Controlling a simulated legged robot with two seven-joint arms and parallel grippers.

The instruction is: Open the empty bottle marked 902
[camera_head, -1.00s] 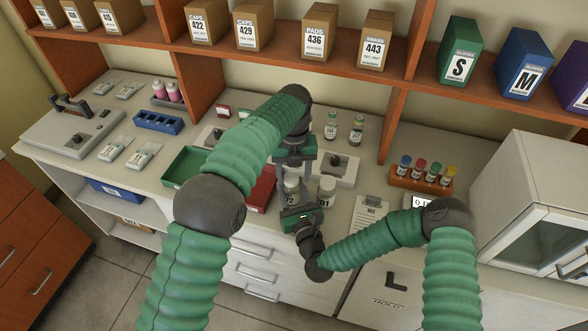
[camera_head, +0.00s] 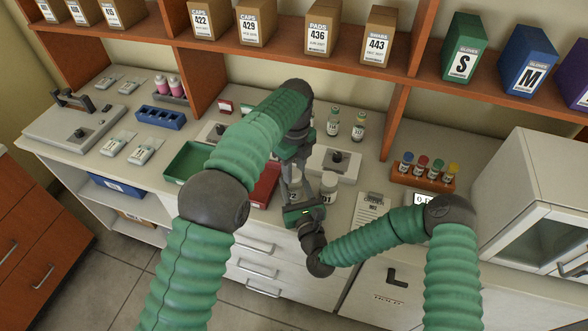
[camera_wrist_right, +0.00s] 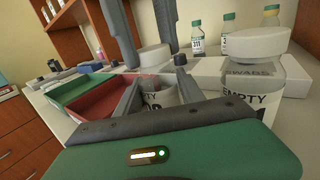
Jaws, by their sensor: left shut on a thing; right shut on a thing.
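The bottle with a label ending in 2 (camera_head: 294,190) stands at the counter's front edge, partly hidden by my grippers. In the right wrist view this bottle (camera_wrist_right: 158,93) is between the fingers of my right gripper (camera_wrist_right: 155,75), which is shut on it. My right gripper (camera_head: 297,207) reaches it from the front. My left gripper (camera_head: 291,172) comes down from above, shut on the white cap (camera_wrist_right: 154,57) over the bottle. I cannot tell whether the cap is still seated. A second white-capped bottle, 901 (camera_head: 328,188), stands close on the right; its label (camera_wrist_right: 247,100) reads EMPTY.
A red tray (camera_head: 264,188) and a green tray (camera_head: 186,160) lie to the left. A clipboard (camera_head: 371,212) and a rack of colored-cap tubes (camera_head: 423,176) are right.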

